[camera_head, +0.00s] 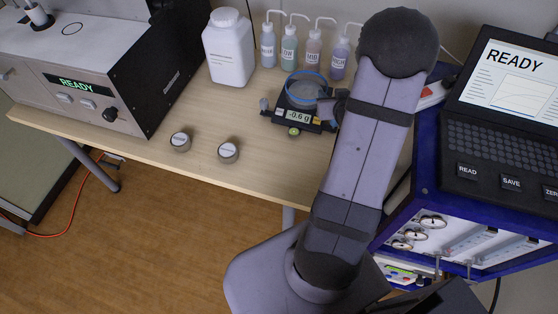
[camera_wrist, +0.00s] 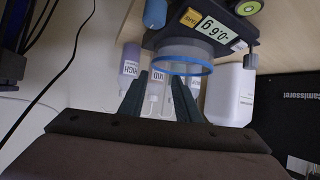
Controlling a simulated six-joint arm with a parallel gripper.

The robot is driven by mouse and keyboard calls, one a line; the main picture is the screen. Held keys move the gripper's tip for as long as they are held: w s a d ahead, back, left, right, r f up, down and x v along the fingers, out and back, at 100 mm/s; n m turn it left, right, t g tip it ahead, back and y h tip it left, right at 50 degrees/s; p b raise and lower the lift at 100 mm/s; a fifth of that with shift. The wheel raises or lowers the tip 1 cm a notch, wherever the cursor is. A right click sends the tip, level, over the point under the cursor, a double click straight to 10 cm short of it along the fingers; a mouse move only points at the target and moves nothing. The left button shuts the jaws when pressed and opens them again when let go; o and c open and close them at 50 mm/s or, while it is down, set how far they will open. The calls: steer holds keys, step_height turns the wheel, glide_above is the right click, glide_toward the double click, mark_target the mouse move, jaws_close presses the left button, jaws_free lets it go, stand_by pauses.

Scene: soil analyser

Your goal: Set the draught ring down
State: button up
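The draught ring (camera_head: 306,88) is a clear, short cylinder with a blue rim. It sits upright at the pan of the small black balance (camera_head: 297,128), whose display reads -0.6 g. The ring also shows in the wrist view (camera_wrist: 183,53), with its blue rim towards my gripper. My gripper (camera_wrist: 161,77) has its two dark fingers apart, with bottles visible through the gap. The fingertips are close to the rim, offset to its left in the wrist view; I cannot tell whether they touch it. In the head view my arm hides most of the gripper, beside the balance's right.
Several wash bottles (camera_head: 289,52) and a white jug (camera_head: 229,47) stand behind the balance. Two small tins (camera_head: 228,152) lie at the bench front. A READY oven-like unit (camera_head: 110,75) is at left. A blue analyser (camera_head: 480,190) stands close on the right.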

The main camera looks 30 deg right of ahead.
steer(key=s+a+n+g+y, duration=0.2)
steer(key=s+a+g, duration=0.3)
steer(key=s+a, duration=0.4)
steer(key=s+a+n+g+y, duration=0.2)
steer(key=s+a+g, duration=0.4)
steer(key=a, duration=1.4)
steer(key=s, duration=0.3)
steer(key=shift+s+a+r, duration=0.15)
steer(key=shift+a+r, duration=0.2)
steer(key=shift+r, duration=0.05)
step_height(320, 180, up, 5)
steer(key=p, duration=0.5)
step_height(320, 180, down, 20)
steer(key=b, duration=2)
steer(key=shift+f, duration=0.2)
